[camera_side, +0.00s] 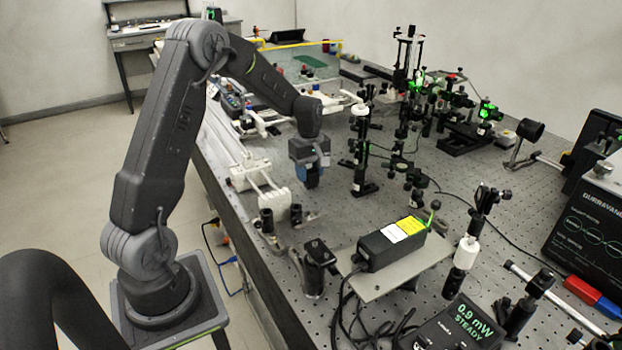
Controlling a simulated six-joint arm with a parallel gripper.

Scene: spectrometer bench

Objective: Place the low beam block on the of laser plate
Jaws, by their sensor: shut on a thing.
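My gripper (312,180) points down above the left part of the bench, beyond the laser. It is shut on a small dark piece, which I take to be the low beam block; its shape is hard to tell from the dark fingers. The laser plate (372,288) is a flat grey plate at the front middle of the bench. A black laser box with yellow and white labels (391,244) sits on it. My gripper is apart from the plate, up and to the left of it in the picture.
A dark cylindrical post (314,270) stands left of the plate. Short black posts (266,221) stand near the bench's left edge. A tall black post mount (361,150) is just right of my gripper. A power meter (460,325) and cables lie in front.

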